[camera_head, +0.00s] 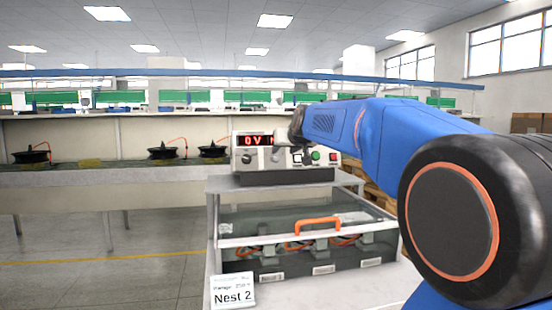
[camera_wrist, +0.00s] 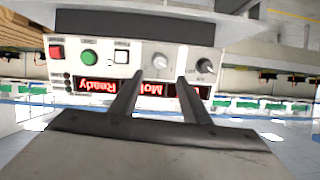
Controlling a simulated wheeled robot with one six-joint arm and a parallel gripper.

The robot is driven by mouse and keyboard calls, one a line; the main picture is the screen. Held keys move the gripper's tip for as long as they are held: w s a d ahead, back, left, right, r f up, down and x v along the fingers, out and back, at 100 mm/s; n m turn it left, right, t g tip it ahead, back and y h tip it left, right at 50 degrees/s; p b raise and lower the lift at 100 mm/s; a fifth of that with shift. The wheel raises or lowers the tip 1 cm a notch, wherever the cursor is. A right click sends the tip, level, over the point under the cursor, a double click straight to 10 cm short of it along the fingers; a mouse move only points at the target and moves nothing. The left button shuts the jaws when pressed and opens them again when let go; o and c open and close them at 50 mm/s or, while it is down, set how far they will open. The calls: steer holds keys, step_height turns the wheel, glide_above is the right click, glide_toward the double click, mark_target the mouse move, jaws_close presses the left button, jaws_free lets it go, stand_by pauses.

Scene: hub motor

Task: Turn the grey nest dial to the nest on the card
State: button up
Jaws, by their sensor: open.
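The tester (camera_head: 240,168) stands on the bench with a red-lit display and a row of controls. In the wrist view, which is upside down, the grey nest dial (camera_wrist: 160,61) is on its panel between a white square button and a black knob (camera_wrist: 205,66). The dial's pointer is too small to read. The card (camera_head: 233,291) reads "Nest 2". My gripper (camera_wrist: 158,79) is open, its two fingers apart in front of the panel, with the dial seen between and just beyond the tips. In the head view my gripper (camera_head: 298,138) hides the dial.
Below the tester is a clear-lidded fixture with an orange handle (camera_head: 318,223) and several labelled nests. A green button (camera_wrist: 90,57) and a red button (camera_wrist: 57,52) sit beside the dial's row. Black hub motors (camera_head: 163,153) stand on the bench behind.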

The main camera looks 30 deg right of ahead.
mark_target(277, 157)
steer(key=x, duration=1.1)
steer(key=shift+s+d, duration=0.1)
steer(key=c, duration=1)
